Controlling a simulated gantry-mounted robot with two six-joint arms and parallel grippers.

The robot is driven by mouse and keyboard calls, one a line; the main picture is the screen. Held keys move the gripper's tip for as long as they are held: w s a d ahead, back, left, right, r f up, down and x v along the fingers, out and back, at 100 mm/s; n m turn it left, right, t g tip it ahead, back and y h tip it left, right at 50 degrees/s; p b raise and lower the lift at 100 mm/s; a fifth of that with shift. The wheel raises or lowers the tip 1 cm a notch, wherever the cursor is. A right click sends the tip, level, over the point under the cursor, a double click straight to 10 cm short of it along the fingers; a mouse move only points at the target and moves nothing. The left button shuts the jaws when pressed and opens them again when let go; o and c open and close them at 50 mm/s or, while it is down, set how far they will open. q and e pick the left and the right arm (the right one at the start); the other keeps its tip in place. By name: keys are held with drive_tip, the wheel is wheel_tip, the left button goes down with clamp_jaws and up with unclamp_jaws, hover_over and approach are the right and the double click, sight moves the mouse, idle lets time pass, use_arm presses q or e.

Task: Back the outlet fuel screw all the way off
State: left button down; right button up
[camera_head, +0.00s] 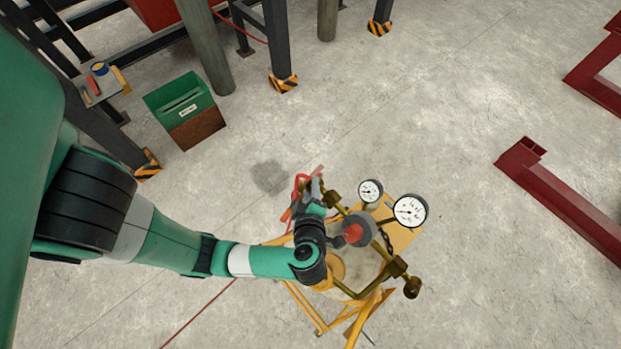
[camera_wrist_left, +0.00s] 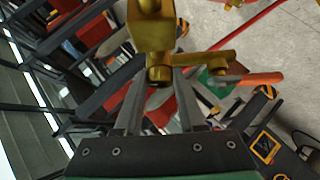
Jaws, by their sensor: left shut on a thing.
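My left gripper (camera_head: 312,190) is at the far left end of the brass gauge assembly (camera_head: 334,199). In the left wrist view its two fingers (camera_wrist_left: 160,88) are on either side of a brass fitting (camera_wrist_left: 158,72), shut on it. This fitting appears to be the outlet fuel screw. A brass side arm (camera_wrist_left: 205,62) sticks out to the right of it. The contact is partly hidden in the head view by my wrist. Two round white gauges, a smaller one (camera_head: 370,191) and a larger one (camera_head: 410,210), stand to the right. My right gripper is not in view.
The assembly sits on a yellow cart (camera_head: 401,238). A grey round part with a red centre (camera_head: 354,233) and a lower brass knob (camera_head: 412,288) are close by. A red hose part (camera_head: 288,214) lies beside my gripper. A green bin (camera_head: 182,108) stands back left.

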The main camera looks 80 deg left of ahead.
use_arm(q)
drive_tip(key=n+h, duration=0.1)
drive_tip(key=n+g, duration=0.1)
drive_tip(key=n, duration=0.1)
drive_tip(key=n+g+h, duration=0.1)
drive_tip(key=shift+w+a+r+h, duration=0.1)
drive_tip(key=shift+a+r+h, duration=0.05)
drive_tip(key=shift+r+h, duration=0.15)
drive_tip(key=shift+n, duration=0.4)
drive_tip(key=c, duration=0.8)
unclamp_jaws()
drive_tip(key=shift+o, duration=0.2)
